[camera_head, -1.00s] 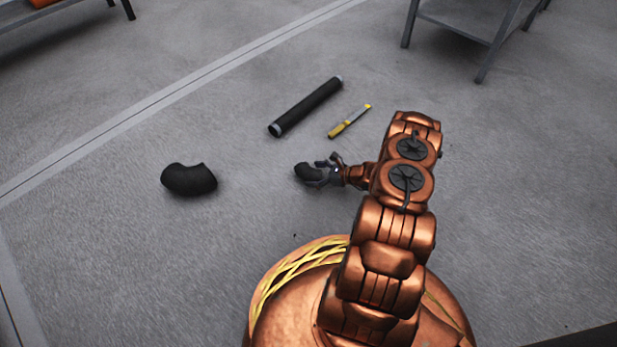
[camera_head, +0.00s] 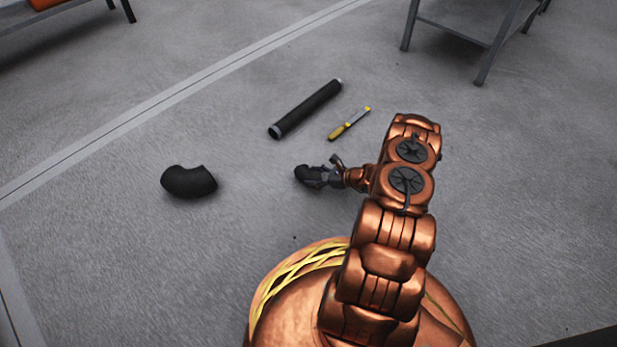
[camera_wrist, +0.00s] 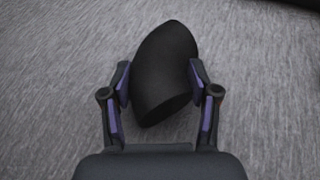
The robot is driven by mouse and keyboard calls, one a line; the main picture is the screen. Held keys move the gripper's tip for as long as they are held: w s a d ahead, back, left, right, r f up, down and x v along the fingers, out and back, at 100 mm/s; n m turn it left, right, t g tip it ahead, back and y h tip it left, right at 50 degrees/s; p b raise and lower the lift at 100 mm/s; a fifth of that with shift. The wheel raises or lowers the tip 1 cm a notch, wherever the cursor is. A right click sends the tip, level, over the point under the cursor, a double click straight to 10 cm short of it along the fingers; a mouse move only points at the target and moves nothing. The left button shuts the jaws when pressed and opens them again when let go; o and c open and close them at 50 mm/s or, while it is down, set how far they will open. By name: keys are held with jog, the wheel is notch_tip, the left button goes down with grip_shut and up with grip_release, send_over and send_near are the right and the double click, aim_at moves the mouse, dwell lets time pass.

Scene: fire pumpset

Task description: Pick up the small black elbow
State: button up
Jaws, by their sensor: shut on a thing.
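The small black elbow (camera_wrist: 163,75) is between the two fingers of my gripper (camera_wrist: 160,85) in the wrist view. The fingers, with purple inner pads, press on its left and right sides. The elbow sits tilted in the grip, its upper end leaning right. In the head view the small elbow (camera_head: 304,173) shows at the tip of my gripper (camera_head: 322,174), partly hidden by the fingers. I cannot tell whether it touches the floor.
A larger black elbow (camera_head: 189,181) lies on the floor to the left. A black pipe (camera_head: 306,109) and a yellow-handled tool (camera_head: 349,123) lie beyond my gripper. A grey metal table (camera_head: 465,30) stands at the back right. The floor between is clear.

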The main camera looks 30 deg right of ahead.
aim_at(314, 174)
grip_shut()
jog(key=shift+r+p, duration=0.45)
jog(key=shift+r, duration=0.1)
notch_tip(314, 174, up, 3)
jog(key=shift+r+p, duration=0.1)
jog(key=shift+p, duration=1.05)
jog(key=s+d+p, duration=0.1)
jog(key=s+d, duration=0.2)
jog(key=s, duration=0.1)
jog(key=s+d+p, duration=0.2)
jog(key=s+d, duration=0.2)
jog(key=s+d+p, duration=0.2)
jog(key=s+d, duration=0.1)
jog(key=shift+s+d+r, duration=0.35)
jog(key=shift+s+d, duration=0.05)
